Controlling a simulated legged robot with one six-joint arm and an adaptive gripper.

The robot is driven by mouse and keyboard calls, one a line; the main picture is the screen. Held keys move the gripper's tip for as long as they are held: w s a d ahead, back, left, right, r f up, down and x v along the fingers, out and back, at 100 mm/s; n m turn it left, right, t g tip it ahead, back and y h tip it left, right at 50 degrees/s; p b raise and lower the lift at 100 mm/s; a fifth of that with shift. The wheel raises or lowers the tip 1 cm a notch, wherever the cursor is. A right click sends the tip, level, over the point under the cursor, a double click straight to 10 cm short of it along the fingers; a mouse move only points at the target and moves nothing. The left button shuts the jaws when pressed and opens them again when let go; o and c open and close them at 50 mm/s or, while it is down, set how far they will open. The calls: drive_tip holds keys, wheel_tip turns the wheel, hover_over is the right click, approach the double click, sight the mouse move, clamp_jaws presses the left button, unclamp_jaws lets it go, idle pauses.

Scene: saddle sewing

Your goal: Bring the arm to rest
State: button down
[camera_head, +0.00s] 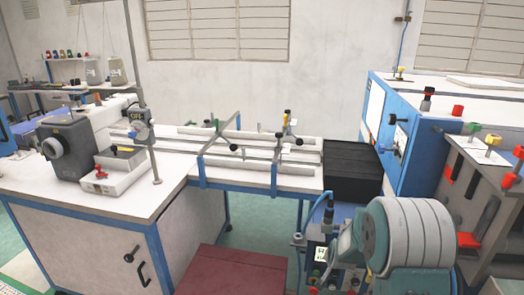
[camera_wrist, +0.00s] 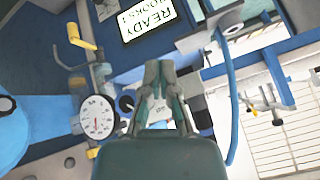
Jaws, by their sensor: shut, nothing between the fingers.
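My gripper (camera_wrist: 158,72) shows in the wrist view with its two fingers close together and nothing between them. It points toward a machine panel with a lit display (camera_wrist: 150,18) reading "READY" and a white dial gauge (camera_wrist: 97,118). I cannot tell whether the fingertips touch the panel. In the head view, a grey-green rounded body at the lower right looks like part of my arm, folded close to the camera. The gripper's fingers cannot be made out there.
A blue tube (camera_wrist: 229,90) and a yellow-ended lever (camera_wrist: 80,36) lie near the gripper. In the head view, a white-topped bench (camera_head: 100,190) with rails is at left, a dark block (camera_head: 352,165) in the middle, and a blue cabinet (camera_head: 400,135) at right.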

drive_tip(key=s+a+r+n, duration=0.2)
drive_tip(key=s+r, duration=0.5)
drive_tip(key=r, duration=0.3)
drive_tip(key=s+a+r+n, duration=0.1)
drive_tip(key=s+a+r, duration=0.1)
drive_tip(key=s+r, duration=0.55)
drive_tip(key=s+a+r+n, duration=0.1)
drive_tip(key=s+r, duration=0.1)
drive_tip(key=s, duration=0.5)
drive_tip(key=s+a+r+n+g, duration=0.1)
drive_tip(key=s+r, duration=0.2)
drive_tip(key=s, duration=0.4)
drive_tip(key=s+r+n+g+y, duration=0.1)
drive_tip(key=s+r, duration=0.2)
drive_tip(key=s, duration=0.4)
drive_tip(key=shift+a+r+n, duration=0.15)
drive_tip(key=shift+a+n, duration=0.15)
drive_tip(key=shift+a, duration=0.1)
drive_tip(key=shift+s, duration=0.1)
